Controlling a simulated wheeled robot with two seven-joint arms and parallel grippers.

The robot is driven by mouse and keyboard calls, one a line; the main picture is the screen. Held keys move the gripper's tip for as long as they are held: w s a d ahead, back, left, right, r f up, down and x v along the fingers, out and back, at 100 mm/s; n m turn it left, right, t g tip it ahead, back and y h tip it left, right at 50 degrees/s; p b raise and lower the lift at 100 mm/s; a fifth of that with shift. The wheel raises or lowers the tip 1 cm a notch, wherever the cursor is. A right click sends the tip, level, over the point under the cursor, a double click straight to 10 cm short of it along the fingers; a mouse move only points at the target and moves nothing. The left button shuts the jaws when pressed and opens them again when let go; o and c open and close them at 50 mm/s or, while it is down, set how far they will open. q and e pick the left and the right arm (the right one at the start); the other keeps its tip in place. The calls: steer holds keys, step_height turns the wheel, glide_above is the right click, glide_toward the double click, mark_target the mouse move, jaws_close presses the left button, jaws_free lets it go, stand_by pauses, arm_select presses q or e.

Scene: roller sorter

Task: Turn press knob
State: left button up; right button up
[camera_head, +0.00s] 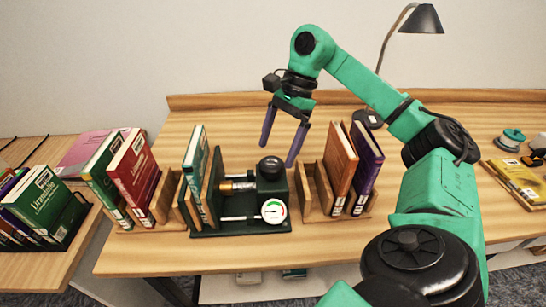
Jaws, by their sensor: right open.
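A dark green press (240,225) stands on the wooden table, with a green book (195,160) upright in its left part. Its round black knob (271,168) sits on top of the block at the right, above a white dial gauge (274,211). My right gripper (278,156) is open and empty, its two purple fingers pointing down above and behind the knob. The fingertips look close to the knob in the picture; whether they touch it I cannot tell. My left gripper is not in view.
A wooden rack (312,200) with orange and purple books stands just right of the press. Another rack with green and red books (134,172) stands left. A desk lamp (420,20) is at the back right. Yellow books (515,183) lie at the far right. The table front is clear.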

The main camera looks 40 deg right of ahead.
mark_target(273, 163)
steer(key=x, duration=0.3)
steer(key=shift+a+f, duration=0.1)
steer(key=c, duration=1.4)
steer(key=shift+o, duration=0.2)
steer(key=shift+s+f+m+t+b, duration=0.15)
steer(key=shift+m+t+b, duration=0.35)
steer(key=shift+m+b, duration=0.8)
steer(key=m+b, duration=0.2)
steer(key=shift+m+t+h, duration=0.3)
steer(key=shift+t, duration=0.1)
steer(key=m+b, duration=0.1)
steer(key=m, duration=0.1)
steer(key=shift+s+m+t, duration=0.1)
steer(key=shift+m+t, duration=0.2)
steer(key=shift+t, duration=0.1)
steer(key=shift+a+m+t+h+b, duration=0.1)
steer(key=shift+m+t+h+b, duration=0.5)
steer(key=shift+m, duration=0.9)
steer(key=o, duration=1.4)
steer(key=shift+c, duration=0.2)
